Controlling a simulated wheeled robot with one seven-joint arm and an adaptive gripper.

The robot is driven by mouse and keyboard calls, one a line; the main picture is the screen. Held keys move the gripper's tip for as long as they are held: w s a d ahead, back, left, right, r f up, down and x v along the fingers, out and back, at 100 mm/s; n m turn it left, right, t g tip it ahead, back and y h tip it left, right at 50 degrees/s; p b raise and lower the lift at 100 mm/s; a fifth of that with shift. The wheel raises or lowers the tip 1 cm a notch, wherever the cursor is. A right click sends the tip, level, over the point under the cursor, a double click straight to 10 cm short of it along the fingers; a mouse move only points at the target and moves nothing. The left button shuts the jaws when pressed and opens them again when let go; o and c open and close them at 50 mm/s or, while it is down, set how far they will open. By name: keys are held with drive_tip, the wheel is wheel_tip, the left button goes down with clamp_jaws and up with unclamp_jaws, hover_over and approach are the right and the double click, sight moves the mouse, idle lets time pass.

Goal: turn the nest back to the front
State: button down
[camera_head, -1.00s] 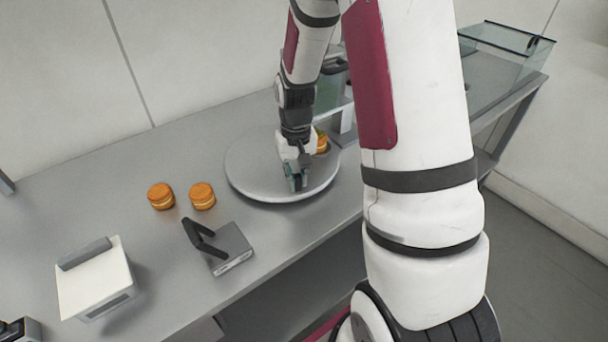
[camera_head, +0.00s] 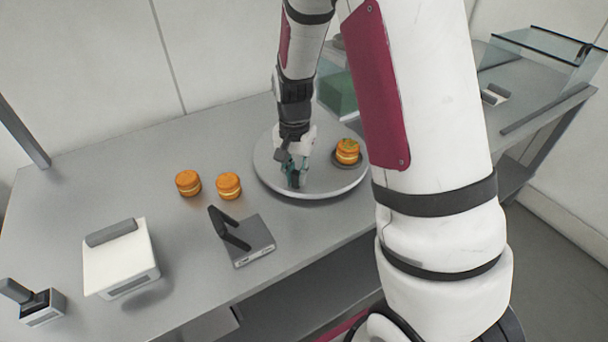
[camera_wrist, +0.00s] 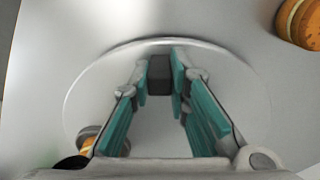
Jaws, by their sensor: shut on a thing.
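The pale round turntable (camera_head: 275,180) lies on the grey bench. A small dark dish, the nest (camera_head: 336,159), sits at its right side and holds a filled orange round (camera_head: 347,150) with a green bit on top. In the wrist view the nest (camera_wrist: 87,131) is at the lower left, partly hidden by my gripper. My gripper (camera_head: 296,180) is low over the front-left part of the turntable. In the wrist view its teal fingers are shut on a dark knob (camera_wrist: 159,76) near the turntable's rim.
Two orange rounds (camera_head: 188,183) (camera_head: 228,186) stand on the bench left of the turntable. A grey device with a black upright (camera_head: 252,242) is in front, a white-topped box (camera_head: 118,262) further left. A green block (camera_head: 338,95) and glass panels (camera_head: 545,48) are behind.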

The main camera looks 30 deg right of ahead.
sight(267, 170)
drive_tip(key=shift+w+a+m, duration=0.7)
drive_tip(key=shift+w+m, duration=0.1)
drive_tip(key=shift+w+a+m+b, duration=0.15)
drive_tip(key=shift+w+a+m, duration=0.25)
drive_tip(key=shift+w+m, duration=0.25)
drive_tip(key=shift+w+a+m+b, duration=0.15)
drive_tip(key=shift+w+a+m, duration=0.2)
drive_tip(key=shift+w+m, duration=0.25)
drive_tip(key=shift+w+a+m, duration=0.25)
drive_tip(key=shift+w+m, duration=0.3)
drive_tip(key=shift+w, duration=0.15)
drive_tip(key=shift+w+a+m, duration=0.25)
drive_tip(key=shift+w+m, duration=0.25)
drive_tip(key=shift+w, duration=0.2)
drive_tip(key=shift+w+a+m+b, duration=0.2)
drive_tip(key=shift+w+m+b, duration=0.25)
drive_tip(key=shift+w+m, duration=0.5)
drive_tip(key=shift+w, duration=0.15)
drive_tip(key=c, duration=1.5)
unclamp_jaws()
wheel_tip(267, 170, up, 12)
